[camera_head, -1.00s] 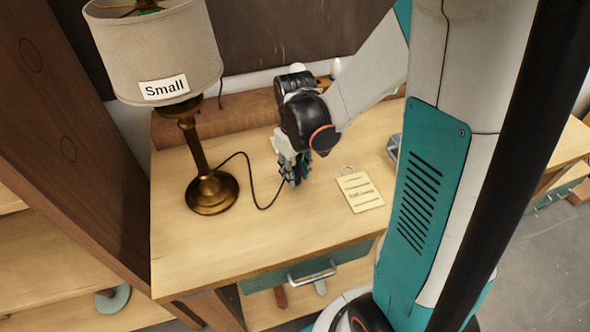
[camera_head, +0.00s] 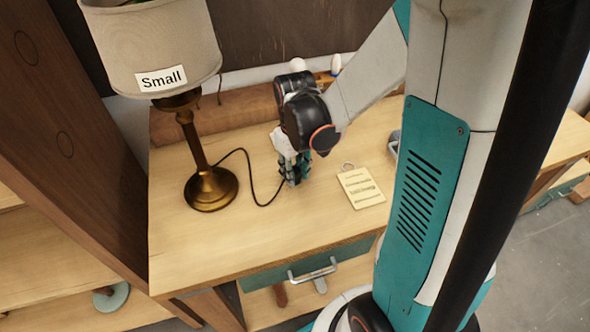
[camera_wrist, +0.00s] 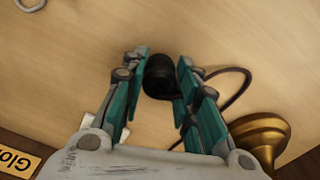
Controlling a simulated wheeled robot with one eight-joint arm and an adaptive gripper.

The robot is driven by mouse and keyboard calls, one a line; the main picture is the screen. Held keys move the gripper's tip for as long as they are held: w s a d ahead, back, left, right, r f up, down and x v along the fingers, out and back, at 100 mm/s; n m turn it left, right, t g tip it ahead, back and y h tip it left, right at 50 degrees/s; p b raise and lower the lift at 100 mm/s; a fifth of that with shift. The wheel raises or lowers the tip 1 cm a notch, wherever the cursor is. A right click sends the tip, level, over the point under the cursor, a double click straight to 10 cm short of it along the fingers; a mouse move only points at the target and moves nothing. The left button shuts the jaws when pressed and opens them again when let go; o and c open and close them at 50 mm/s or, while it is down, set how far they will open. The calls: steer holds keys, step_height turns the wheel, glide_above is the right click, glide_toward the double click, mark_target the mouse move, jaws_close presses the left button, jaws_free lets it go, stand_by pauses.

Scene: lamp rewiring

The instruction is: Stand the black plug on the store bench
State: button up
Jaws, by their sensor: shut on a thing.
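My gripper (camera_head: 294,170) is low over the wooden bench top (camera_head: 250,245), just right of the lamp. In the wrist view my gripper (camera_wrist: 163,62) has its teal fingers on both sides of the black plug (camera_wrist: 159,77) and is shut on it. The plug looks round and dark from above. I cannot tell whether its underside touches the bench. In the head view the fingers hide the plug.
A paper card (camera_head: 361,187) with a ring lies right of my gripper. A grey container (camera_head: 393,140) is partly hidden behind my arm. White bulb-like things (camera_head: 298,64) stand at the back. The bench's front is clear, above a teal drawer (camera_head: 345,255).

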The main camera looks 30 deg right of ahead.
mark_target(295, 170)
steer(key=shift+f, duration=0.15)
steer(key=o, duration=1.1)
step_height(295, 170, up, 16)
steer(key=w+a+t, duration=0.1)
steer(key=a+t, duration=0.1)
steer(key=s+a+t, duration=0.1)
steer(key=s, duration=0.2)
steer(key=s+a+t, duration=0.2)
steer(key=s, duration=0.1)
steer(key=s+a+r+m+t, duration=0.1)
steer(key=s+a+t, duration=0.1)
steer(key=s, duration=0.1)
steer(key=shift+s+a, duration=0.1)
steer(key=shift+s, duration=0.3)
